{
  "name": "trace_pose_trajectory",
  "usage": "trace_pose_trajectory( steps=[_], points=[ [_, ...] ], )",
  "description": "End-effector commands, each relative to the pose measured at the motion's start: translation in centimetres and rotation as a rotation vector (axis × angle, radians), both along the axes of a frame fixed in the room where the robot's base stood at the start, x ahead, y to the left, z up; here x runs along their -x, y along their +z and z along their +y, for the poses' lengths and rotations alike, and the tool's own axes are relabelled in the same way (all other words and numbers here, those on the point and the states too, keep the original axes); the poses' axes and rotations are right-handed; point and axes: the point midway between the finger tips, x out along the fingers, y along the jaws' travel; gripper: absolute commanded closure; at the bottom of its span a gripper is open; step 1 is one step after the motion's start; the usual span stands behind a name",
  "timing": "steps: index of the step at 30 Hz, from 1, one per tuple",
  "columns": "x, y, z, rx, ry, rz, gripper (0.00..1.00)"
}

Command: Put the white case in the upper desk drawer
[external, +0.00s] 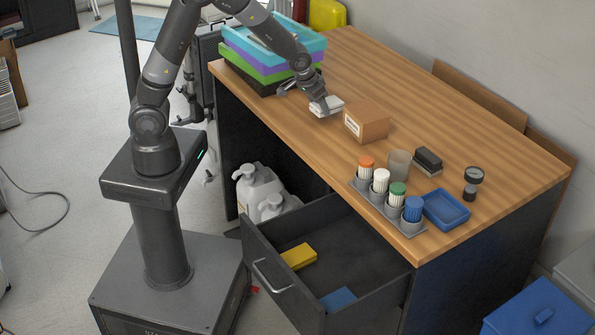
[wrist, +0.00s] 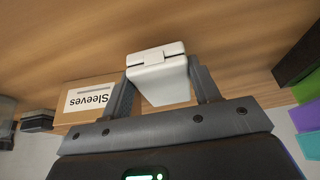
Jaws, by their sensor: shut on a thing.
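The white case (external: 327,106) is at the left part of the desk top, beside a cardboard box. My gripper (external: 318,100) is shut on it. In the wrist view the white case (wrist: 157,75) sits between the two grey fingers of my gripper (wrist: 158,88). I cannot tell whether the case touches the desk. The upper desk drawer (external: 335,260) is pulled open at the desk's front. A yellow item (external: 298,256) and a blue item (external: 339,299) lie in it, with bare floor around them.
The cardboard box (external: 366,122), labelled Sleeves in the wrist view (wrist: 88,98), stands right of the case. Stacked coloured trays (external: 262,70) stand left. A rack of capped tubes (external: 388,213), a cup (external: 398,163) and a blue tray (external: 446,209) occupy the near right desk top.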

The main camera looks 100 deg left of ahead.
Motion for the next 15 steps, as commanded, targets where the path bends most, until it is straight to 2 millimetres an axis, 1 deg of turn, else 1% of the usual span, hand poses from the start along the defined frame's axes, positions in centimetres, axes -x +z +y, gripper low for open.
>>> trace_pose_trajectory(
  steps=[1,3,5,15],
  points=[
    [0.1,-0.9,0.0,0.003,0.001,0.006,0.68],
    [0.1,-2.0,0.0,0.002,0.001,0.005,0.68],
    [0.1,-2.7,0.0,0.002,0.0,0.003,0.68],
    [0.0,-3.0,0.0,0.001,0.0,0.001,0.68]
  ],
)
